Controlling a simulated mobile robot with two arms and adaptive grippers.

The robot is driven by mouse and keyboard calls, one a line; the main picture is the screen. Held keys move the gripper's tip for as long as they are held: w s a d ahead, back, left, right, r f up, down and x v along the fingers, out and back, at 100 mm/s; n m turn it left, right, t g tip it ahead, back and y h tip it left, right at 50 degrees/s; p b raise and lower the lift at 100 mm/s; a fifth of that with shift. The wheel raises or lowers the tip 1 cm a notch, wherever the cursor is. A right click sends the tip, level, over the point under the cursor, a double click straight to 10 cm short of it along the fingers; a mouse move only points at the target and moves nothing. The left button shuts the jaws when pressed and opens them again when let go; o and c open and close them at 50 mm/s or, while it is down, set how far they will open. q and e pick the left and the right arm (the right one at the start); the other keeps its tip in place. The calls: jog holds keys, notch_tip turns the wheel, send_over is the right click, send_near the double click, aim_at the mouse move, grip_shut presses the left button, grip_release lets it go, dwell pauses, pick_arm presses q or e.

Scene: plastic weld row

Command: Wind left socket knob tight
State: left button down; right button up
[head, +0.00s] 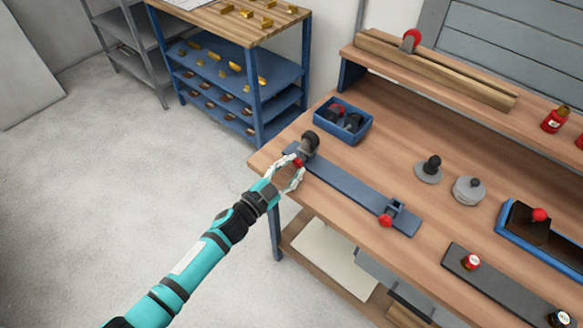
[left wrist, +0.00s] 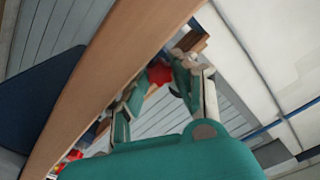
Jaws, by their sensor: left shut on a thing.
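The left socket (head: 309,143), with a dark cylindrical part in it, stands at the left end of a long blue-grey base plate (head: 350,187) at the bench's near left edge. Its small red knob (head: 298,162) faces my left gripper (head: 294,166). The gripper's fingers are closed around this knob. In the left wrist view the red star-shaped knob (left wrist: 159,73) shows between the fingertips of my left gripper (left wrist: 158,82). A second red knob (head: 385,220) sits at the plate's right end socket. My right gripper is out of view.
A blue bin (head: 345,131) with dark and red parts stands just behind the left socket. Grey round pieces (head: 468,190), a blue tray (head: 510,234) and a dark plate (head: 495,284) lie to the right. A blue shelf rack (head: 255,115) stands beyond the bench at left.

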pick_arm(q)
jog(key=c, duration=1)
grip_release()
jog(key=shift+c, duration=0.2)
jog(key=v, duration=1.2)
